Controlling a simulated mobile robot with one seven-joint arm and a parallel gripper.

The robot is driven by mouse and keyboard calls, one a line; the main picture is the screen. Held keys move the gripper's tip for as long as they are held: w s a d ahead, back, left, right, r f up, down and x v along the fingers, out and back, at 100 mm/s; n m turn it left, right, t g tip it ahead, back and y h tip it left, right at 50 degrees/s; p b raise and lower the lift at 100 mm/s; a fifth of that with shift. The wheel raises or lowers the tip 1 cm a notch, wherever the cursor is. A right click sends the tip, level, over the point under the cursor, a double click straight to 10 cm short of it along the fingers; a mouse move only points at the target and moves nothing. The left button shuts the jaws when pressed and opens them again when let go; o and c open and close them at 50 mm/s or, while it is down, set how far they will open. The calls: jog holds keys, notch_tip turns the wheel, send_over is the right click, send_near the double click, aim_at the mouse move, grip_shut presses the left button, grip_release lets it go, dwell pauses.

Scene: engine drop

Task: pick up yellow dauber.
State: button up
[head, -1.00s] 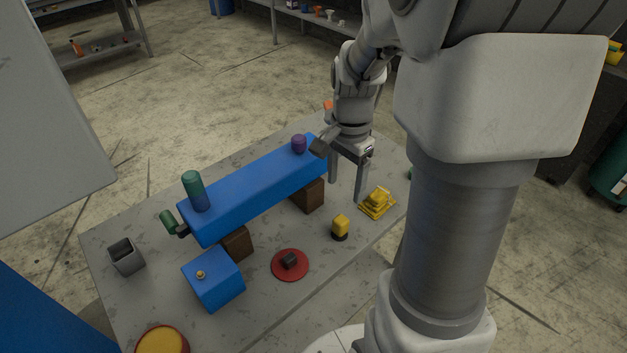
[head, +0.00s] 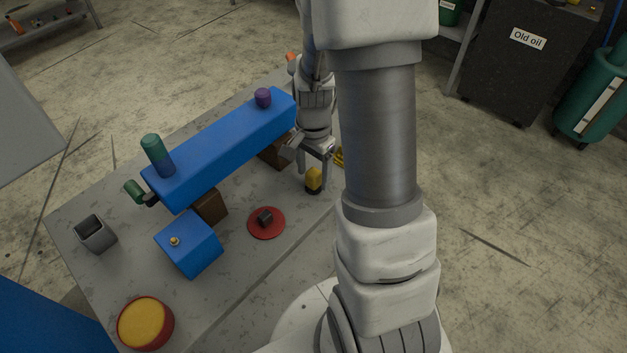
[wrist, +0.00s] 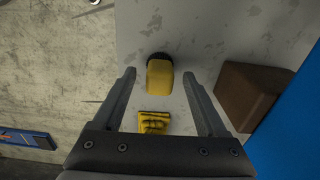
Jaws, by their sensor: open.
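The yellow dauber (head: 314,181), a yellow block on a black base, stands upright on the grey table (head: 282,289). In the wrist view the dauber (wrist: 160,76) lies centred between the tips of my open fingers, with a gap on both sides. My gripper (head: 312,172) points down, open and empty, right at the dauber in the head view. It also shows in the wrist view (wrist: 159,80). I cannot tell exactly how far the fingertips are above the table.
A stepped yellow object (wrist: 153,122) sits near the dauber. A brown block (wrist: 248,95) and a long blue block (head: 222,148) are close by. A red disc (head: 266,230) with a dark piece lies in front. A grey cup (head: 96,235) stands at the left.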

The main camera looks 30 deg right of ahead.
aim_at(318, 172)
grip_shut()
dwell(0.3)
jog(key=shift+r, duration=0.55)
jog(key=r, duration=0.2)
jog(key=d+r, duration=0.1)
jog(key=shift+s+r+p, duration=0.2)
jog(key=shift+r+p, duration=0.15)
jog(key=shift+r, duration=0.05)
jog(key=s+d+r, duration=0.5)
jog(key=d+r, duration=0.1)
jog(key=d, duration=0.3)
jog(key=shift+s, duration=0.4)
jog(key=shift+r, duration=0.1)
